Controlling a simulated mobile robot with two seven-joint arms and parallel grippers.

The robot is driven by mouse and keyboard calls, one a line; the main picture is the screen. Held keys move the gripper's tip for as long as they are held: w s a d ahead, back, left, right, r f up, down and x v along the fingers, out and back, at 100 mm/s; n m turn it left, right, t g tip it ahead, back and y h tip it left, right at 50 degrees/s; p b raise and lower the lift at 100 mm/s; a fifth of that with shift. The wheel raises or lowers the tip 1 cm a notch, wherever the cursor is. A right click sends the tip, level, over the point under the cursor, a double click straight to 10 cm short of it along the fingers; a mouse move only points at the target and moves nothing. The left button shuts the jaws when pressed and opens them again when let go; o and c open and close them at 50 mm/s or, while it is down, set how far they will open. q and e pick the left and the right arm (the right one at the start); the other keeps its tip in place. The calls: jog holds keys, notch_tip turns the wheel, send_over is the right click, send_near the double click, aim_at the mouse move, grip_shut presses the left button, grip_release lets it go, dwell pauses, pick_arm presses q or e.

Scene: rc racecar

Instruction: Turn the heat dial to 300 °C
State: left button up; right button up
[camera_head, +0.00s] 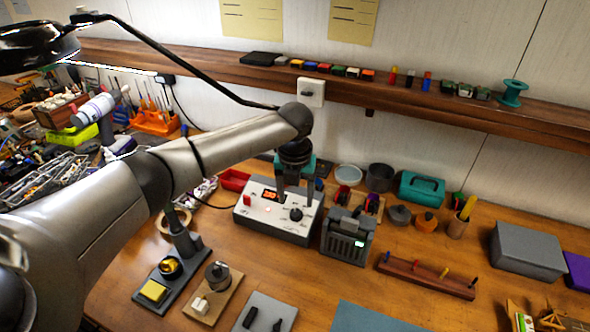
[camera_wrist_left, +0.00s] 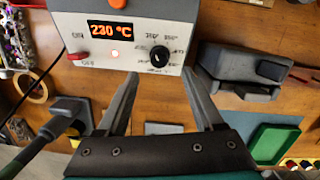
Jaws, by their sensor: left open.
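The heat station (camera_head: 262,226) is a white-topped box on the wooden bench, with a red switch on its left side. Its orange display (camera_wrist_left: 109,30) reads 230 °C, and a small light glows below it. The black heat dial (camera_wrist_left: 159,56) is a round knob with printed marks around it; it also shows in the head view (camera_head: 296,214). My left gripper (camera_head: 295,194) points down over the panel by the dial. In the left wrist view its open fingers (camera_wrist_left: 162,73) flank the dial, with nothing between them; contact is not visible. My right gripper is out of view.
A grey device with a green display (camera_head: 347,238) stands close right of the station. A stand with a yellow sponge (camera_head: 153,291) is at the front left. A wooden rack (camera_head: 425,277) lies further right. A shelf (camera_head: 420,92) runs along the wall behind.

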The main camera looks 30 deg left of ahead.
pick_arm(q)
notch_tip(320, 180, up, 10)
jog(key=s, duration=0.1)
jog(key=shift+d+f, duration=0.2)
jog(key=shift+f, duration=0.05)
jog(key=shift+s+f, duration=0.1)
